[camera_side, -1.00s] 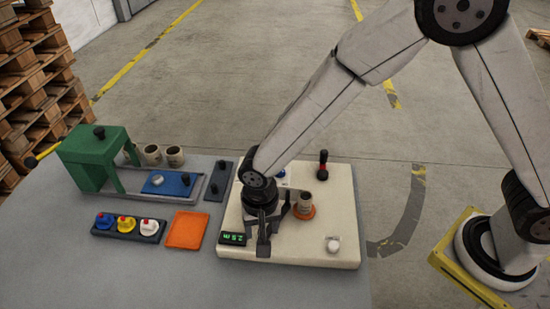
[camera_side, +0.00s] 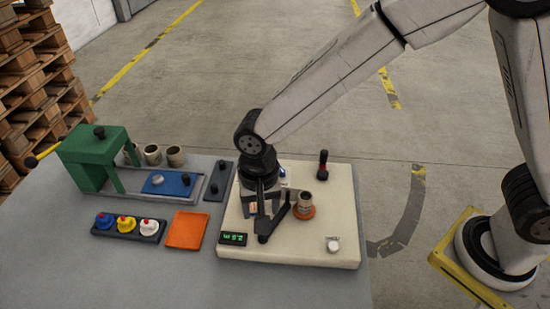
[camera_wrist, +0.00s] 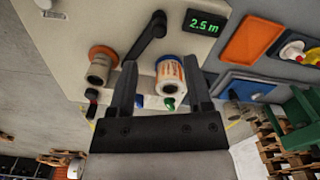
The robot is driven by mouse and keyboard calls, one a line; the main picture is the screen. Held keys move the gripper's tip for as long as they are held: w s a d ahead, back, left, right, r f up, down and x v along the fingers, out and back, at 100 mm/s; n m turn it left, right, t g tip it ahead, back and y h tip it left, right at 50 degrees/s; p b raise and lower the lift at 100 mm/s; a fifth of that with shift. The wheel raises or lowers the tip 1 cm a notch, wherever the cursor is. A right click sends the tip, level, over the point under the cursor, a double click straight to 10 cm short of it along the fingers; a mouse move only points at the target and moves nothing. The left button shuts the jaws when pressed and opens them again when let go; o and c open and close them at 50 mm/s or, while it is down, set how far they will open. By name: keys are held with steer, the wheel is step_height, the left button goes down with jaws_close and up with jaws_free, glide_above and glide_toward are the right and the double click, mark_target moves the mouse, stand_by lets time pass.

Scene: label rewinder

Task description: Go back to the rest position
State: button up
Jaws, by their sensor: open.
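My gripper (camera_side: 260,212) is over the cream rewinder base (camera_side: 305,250), pointing down. In the wrist view my gripper (camera_wrist: 160,72) shows its two dark fingers wide apart. A white roll with an orange print and blue rim (camera_wrist: 170,76) appears between the fingers, apart from both. The dark crank arm (camera_wrist: 146,42) lies beyond the fingertips; in the side view it is partly hidden by my gripper. A cardboard core on an orange disc (camera_side: 305,203) stands just right of my gripper. The display (camera_wrist: 204,25) reads 2.5 m.
A green press (camera_side: 95,155) stands at the left, with several cardboard cores behind it. A black-handled lever (camera_side: 322,163) stands at the base's back.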

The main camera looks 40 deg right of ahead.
steer(key=d, duration=0.4)
steer(key=d+r+n, duration=0.1)
steer(key=d, duration=0.3)
steer(key=d+n+t, duration=0.1)
steer(key=d, duration=0.3)
steer(key=shift+s+d+r, duration=0.1)
steer(key=shift+s+r, duration=0.05)
steer(key=shift+r, duration=0.25)
steer(key=s+d+n+t, duration=0.1)
steer(key=s+d+n, duration=0.2)
steer(key=d, duration=0.8)
steer(key=s, duration=0.2)
steer(key=shift+s+d+r+t, duration=0.25)
steer(key=shift+s+r+t, duration=0.05)
steer(key=shift+s, duration=0.1)
